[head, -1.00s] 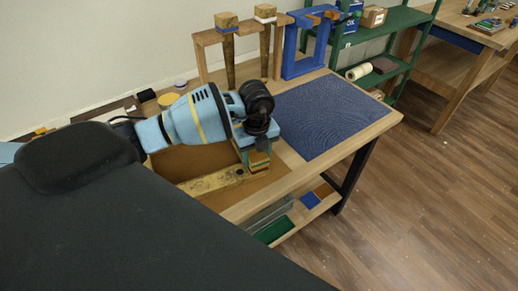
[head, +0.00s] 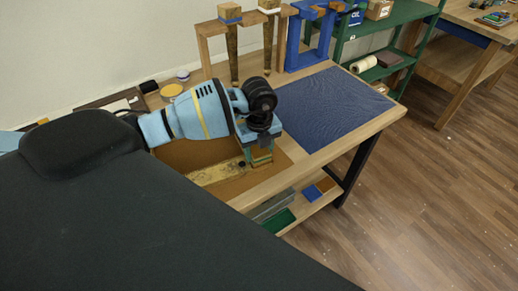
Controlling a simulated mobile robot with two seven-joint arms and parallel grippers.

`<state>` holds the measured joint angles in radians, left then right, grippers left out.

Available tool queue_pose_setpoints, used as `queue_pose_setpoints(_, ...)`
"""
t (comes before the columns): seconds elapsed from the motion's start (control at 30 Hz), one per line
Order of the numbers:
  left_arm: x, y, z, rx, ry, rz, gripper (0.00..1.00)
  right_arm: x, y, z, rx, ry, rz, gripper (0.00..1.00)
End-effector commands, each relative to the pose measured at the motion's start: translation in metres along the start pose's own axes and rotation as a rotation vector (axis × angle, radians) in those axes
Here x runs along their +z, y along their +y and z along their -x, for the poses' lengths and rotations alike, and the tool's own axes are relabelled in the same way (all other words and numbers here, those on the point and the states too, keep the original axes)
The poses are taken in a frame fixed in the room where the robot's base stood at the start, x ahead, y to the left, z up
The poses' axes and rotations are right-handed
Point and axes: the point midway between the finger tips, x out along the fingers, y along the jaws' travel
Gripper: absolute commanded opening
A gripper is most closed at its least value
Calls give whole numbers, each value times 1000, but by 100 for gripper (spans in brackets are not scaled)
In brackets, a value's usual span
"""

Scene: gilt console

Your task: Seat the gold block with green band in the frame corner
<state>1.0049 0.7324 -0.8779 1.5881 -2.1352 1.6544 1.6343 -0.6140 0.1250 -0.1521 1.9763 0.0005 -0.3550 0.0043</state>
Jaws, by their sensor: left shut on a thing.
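My left gripper (head: 262,150) is shut on the gold block with green band (head: 262,159), at the right end of the gilt frame. The fingers cover much of the block, and only small gold and green parts show between them. The gilt frame (head: 215,173) shows as a worn gold bar with a dark hole near its right end, lying on a brown mat. My left arm hides its far side and the corner. I cannot tell whether the block sits in the corner or just above it. My right gripper is not in view.
A blue textured mat (head: 331,108) lies clear on the bench to the right. Behind stand a wooden rack (head: 205,54) holding gold legs with blue and white bands, and a blue stand (head: 303,38). A yellow-topped round tin (head: 171,90) sits at the back left.

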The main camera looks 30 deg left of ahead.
Motion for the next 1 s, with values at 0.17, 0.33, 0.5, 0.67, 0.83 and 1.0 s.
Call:
queue_pose_setpoints(0.17,0,0,-2,0,0,0,28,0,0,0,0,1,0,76)
queue_pose_setpoints(0.33,0,0,-2,0,0,0,28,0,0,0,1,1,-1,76)
queue_pose_setpoints(0.5,0,0,-2,0,0,0,63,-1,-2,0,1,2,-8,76)
queue_pose_setpoints(0.67,0,0,-2,0,0,0,76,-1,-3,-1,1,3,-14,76)
queue_pose_setpoints(0.83,0,0,-2,0,0,0,76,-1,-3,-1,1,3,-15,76)
queue_pose_setpoints(1.0,0,-1,9,-4,-1,0,76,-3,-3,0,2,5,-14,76)
